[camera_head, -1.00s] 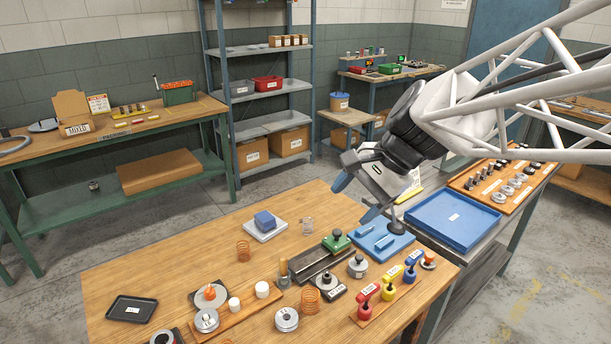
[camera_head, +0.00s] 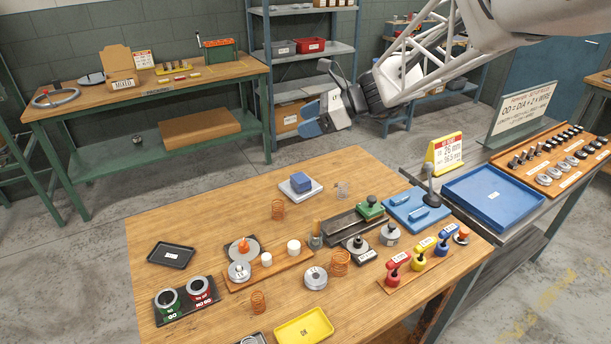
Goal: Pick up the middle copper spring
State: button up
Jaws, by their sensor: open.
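Three copper springs stand on the wooden table. A slim one (camera_head: 278,209) is toward the back, a wider one (camera_head: 340,262) is near the middle beside a round metal piece, and a small one (camera_head: 258,302) is toward the front left. Which of them counts as the middle one is not certain from this view. A silver-grey spring (camera_head: 342,190) stands at the back, right of the blue block. My gripper (camera_head: 309,118) has blue fingers and is open and empty. It appears above and beyond the table's back edge, well away from all the springs.
A grey ring (camera_head: 315,278) stands close to the wider spring's left. A wooden strip with white cylinders (camera_head: 267,259), a dark channel block with a green knob (camera_head: 370,208), coloured-handled gauges (camera_head: 398,268) and a yellow tray (camera_head: 304,327) crowd the table. The left back tabletop is clear.

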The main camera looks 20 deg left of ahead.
jog(key=w+a, duration=0.1)
jog(key=a, duration=0.1)
send_near(278, 207)
jog(key=shift+m+y, duration=0.4)
jog(key=a+f, duration=0.1)
jog(key=w+a+f, duration=0.1)
jog(key=f, duration=0.1)
jog(key=shift+w+a, duration=0.2)
jog(key=shift+a, duration=0.05)
jog(key=shift+x, duration=1.3)
jog(key=shift+x, duration=2.6)
jog(key=shift+f, duration=0.1)
jog(key=c, duration=1)
